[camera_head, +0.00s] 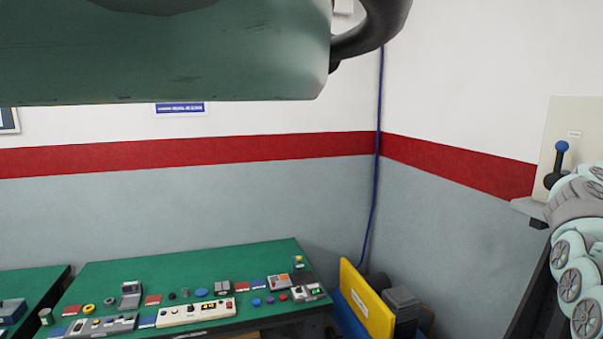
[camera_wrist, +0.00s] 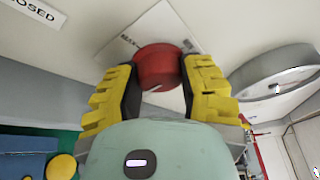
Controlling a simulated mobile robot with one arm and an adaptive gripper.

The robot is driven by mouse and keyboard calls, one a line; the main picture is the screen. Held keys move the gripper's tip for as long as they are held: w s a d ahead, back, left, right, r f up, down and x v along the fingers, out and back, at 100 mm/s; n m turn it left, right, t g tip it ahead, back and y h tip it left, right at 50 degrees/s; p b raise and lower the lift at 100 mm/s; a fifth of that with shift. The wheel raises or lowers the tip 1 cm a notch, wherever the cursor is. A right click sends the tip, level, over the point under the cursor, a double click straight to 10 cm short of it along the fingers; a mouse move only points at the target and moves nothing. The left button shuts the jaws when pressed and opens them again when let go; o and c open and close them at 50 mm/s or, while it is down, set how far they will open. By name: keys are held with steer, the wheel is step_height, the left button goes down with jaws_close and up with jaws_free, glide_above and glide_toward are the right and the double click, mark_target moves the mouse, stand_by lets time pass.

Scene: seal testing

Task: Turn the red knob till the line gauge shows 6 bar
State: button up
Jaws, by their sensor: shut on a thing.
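The red knob (camera_wrist: 157,66) is on a pale panel in the upper middle of the wrist view. My gripper (camera_wrist: 158,82) has its yellow, black-padded fingers on either side of the knob and is shut on it. A round grey housing (camera_wrist: 278,72), probably the line gauge, stands on the panel to the right of the knob. I see it from the side and below, so its dial and reading are hidden. Neither the knob nor my gripper shows in the head view.
A sign reading "OSED" (camera_wrist: 33,10) is at the wrist view's upper left. In the head view, a green bench (camera_head: 180,265) holds several small devices. A yellow panel (camera_head: 367,302) stands beside it. A blue-tipped lever (camera_head: 561,147) is at far right. A large green-grey shape covers the upper left.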

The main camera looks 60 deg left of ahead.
steer(key=shift+d+f+m, duration=0.1)
steer(key=shift+d+m, duration=0.05)
steer(key=shift+m, duration=0.25)
steer(key=o, duration=1.2)
steer(key=v, duration=1.2)
steer(key=shift+r, duration=0.35)
